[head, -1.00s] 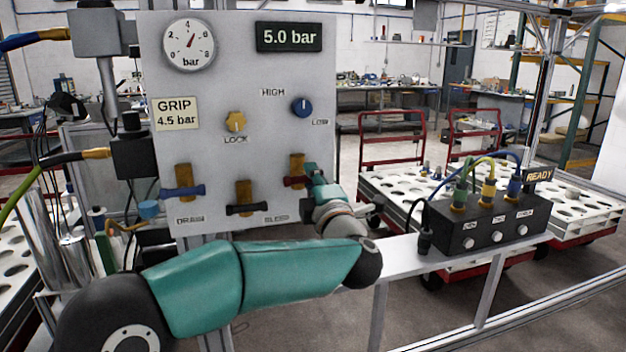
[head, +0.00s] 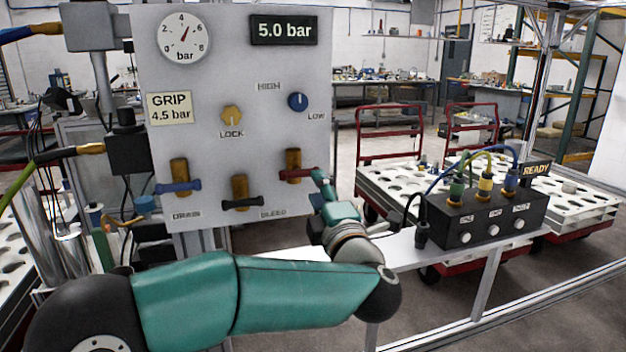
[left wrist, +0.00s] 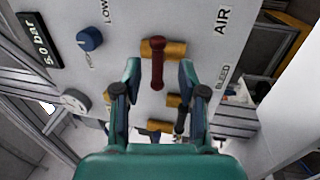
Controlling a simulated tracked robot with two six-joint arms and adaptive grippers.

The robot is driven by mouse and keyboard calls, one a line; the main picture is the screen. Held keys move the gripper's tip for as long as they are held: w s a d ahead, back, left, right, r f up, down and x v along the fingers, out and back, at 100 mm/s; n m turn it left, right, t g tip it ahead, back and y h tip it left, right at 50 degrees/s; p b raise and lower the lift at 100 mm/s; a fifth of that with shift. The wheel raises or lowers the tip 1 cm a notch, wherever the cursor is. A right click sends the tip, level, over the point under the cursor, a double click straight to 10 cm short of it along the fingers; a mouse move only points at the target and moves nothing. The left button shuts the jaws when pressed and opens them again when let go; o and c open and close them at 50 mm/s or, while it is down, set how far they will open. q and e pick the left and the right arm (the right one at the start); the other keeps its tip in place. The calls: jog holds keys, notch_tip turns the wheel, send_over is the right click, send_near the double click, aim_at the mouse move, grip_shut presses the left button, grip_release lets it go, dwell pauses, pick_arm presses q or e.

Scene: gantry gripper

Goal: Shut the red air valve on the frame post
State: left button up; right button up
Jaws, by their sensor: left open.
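The red valve handle (head: 298,175) lies level across its upright brass body (head: 293,159), at the lower right of the grey panel. My left gripper (head: 320,182) is at the handle's right end. In the left wrist view the gripper (left wrist: 160,69) is open, one finger on either side of the red handle (left wrist: 157,68), with gaps between. I cannot tell how deep the handle sits between the fingertips. The handle runs crosswise to its brass body there, near the AIR label (left wrist: 223,17). My right gripper is not in view.
A blue handle (head: 178,187) and a black handle (head: 242,203) sit left of the red one. A yellow lock knob (head: 232,115) and blue knob (head: 298,102) are above. The gauge (head: 184,37) and a 5.0 bar display (head: 284,30) top the panel. A black connector box (head: 485,216) stands right.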

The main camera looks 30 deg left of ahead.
pick_arm(q)
jog(key=v, duration=0.6)
dwell(0.3)
